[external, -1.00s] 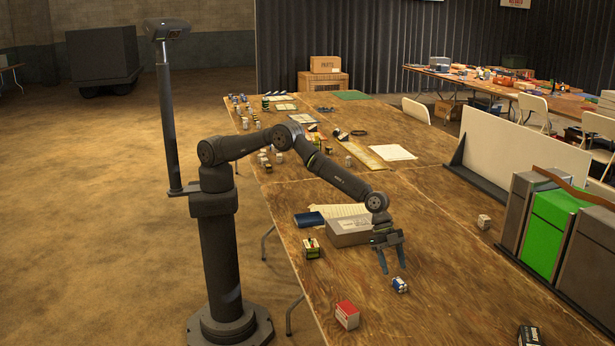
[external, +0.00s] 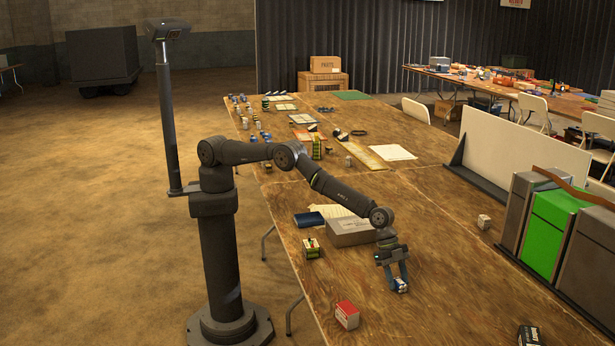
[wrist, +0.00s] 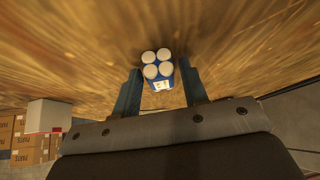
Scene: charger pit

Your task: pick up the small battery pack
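The small battery pack (external: 400,286), blue with several round white cell tops, stands on the wooden table. In the wrist view the pack (wrist: 158,83) lies between the two finger ends, with its cell tops just past the tips. My gripper (external: 396,284) is low over the table at the pack. In the wrist view the gripper (wrist: 159,75) is open, with a narrow gap visible on each side of the pack. Firm contact with either finger does not show.
A grey box (external: 350,233) sits just behind my gripper. A small white block (external: 484,222) is to the right. Bare table surrounds the pack.

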